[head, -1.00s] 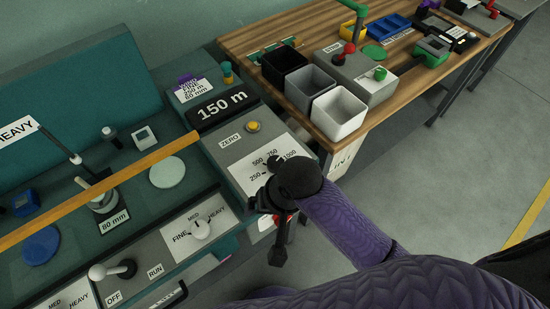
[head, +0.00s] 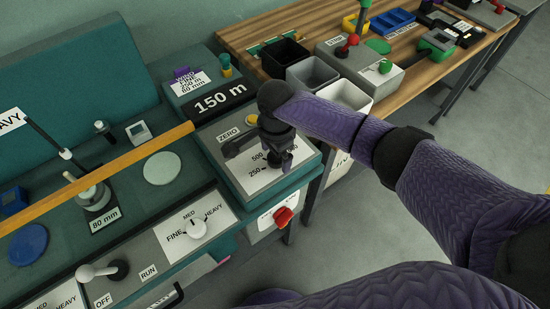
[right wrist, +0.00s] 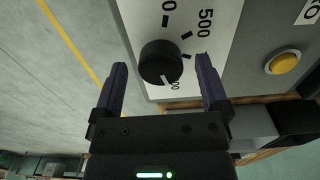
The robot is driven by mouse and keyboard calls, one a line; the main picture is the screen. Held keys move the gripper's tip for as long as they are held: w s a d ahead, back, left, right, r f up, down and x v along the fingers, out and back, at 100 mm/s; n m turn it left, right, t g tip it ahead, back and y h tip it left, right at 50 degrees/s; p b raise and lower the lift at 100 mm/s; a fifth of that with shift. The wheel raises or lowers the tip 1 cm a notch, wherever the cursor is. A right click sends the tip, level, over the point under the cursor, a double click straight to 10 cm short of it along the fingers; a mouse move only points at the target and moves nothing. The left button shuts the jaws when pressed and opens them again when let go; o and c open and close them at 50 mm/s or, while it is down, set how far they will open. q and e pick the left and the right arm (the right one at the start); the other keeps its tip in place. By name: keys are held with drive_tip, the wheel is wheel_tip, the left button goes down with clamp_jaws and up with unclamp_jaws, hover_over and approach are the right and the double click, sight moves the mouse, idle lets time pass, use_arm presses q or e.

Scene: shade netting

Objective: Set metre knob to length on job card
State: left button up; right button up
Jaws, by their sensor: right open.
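The job card (head: 194,83) stands at the back of the teal machine. It reads WIND, FINE, a partly unclear metre line ending in 50 m, and 80 mm. The dark display (head: 221,103) in front of it shows 150 m. In the right wrist view, the black metre knob (right wrist: 160,63) has a white mark at its lower edge, near digits ending in 00. My right gripper (head: 276,158) is open over the dial plate (head: 262,180). Its fingers (right wrist: 160,62) appear either side of the knob; contact cannot be told. In the head view, the gripper largely hides the knob. My left gripper is out of view.
A yellow ZERO button (head: 252,119) sits behind the dial, and a red knob (head: 283,216) is on the front face. A FINE/MED/HEAVY selector (head: 196,228) is at left. Bins, including a white one (head: 343,98), stand on the wooden bench. A yellow bar (head: 95,185) crosses the machine.

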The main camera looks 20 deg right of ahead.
drive_tip(key=shift+f, duration=0.45)
drive_tip(key=shift+c, duration=0.2)
